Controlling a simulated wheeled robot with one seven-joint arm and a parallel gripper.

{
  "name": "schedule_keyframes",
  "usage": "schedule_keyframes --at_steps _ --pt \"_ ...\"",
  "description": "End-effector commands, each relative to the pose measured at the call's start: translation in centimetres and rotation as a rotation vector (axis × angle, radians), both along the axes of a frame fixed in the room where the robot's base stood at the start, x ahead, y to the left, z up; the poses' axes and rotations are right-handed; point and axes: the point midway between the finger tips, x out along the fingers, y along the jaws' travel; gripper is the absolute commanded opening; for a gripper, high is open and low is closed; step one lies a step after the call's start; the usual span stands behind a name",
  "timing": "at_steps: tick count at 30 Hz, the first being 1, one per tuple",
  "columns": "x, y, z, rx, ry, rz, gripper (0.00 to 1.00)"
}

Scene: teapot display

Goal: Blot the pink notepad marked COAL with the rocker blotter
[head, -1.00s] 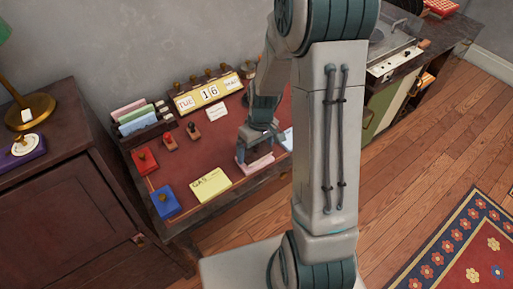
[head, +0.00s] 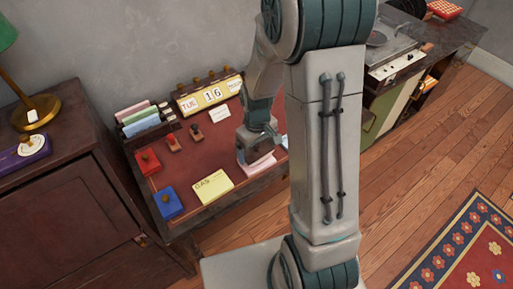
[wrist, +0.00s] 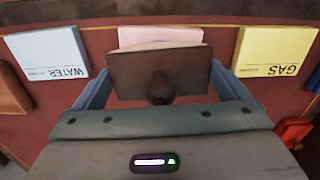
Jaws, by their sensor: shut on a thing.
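The pink notepad (wrist: 160,36) lies on the desk, partly covered by the rocker blotter in the wrist view; its marking is hidden. Its pink edge also shows in the head view (head: 262,167) beneath my gripper. The rocker blotter (wrist: 140,68) is a dark brown block with a round knob and a pale lower edge. My gripper (wrist: 160,82) is shut on it, a blue finger at each side. The blotter overlaps the near part of the pad; I cannot tell whether they touch. My gripper is also over the desk's front right in the head view (head: 257,150).
A blue WATER pad (wrist: 48,52) and a yellow GAS pad (wrist: 274,52) flank the pink one. The desk (head: 195,162) also holds a blue ink pad (head: 168,204), a red one (head: 147,162), stamps, a letter rack (head: 142,124) and a calendar (head: 211,97).

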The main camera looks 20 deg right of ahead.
Motion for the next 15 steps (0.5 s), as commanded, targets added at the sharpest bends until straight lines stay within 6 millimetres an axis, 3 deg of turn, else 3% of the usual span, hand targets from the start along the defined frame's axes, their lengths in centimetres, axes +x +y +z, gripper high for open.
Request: schedule_keyframes --at_steps 15 --pt "0.1 0.0 4.6 0.0 -0.002 0.0 0.74"
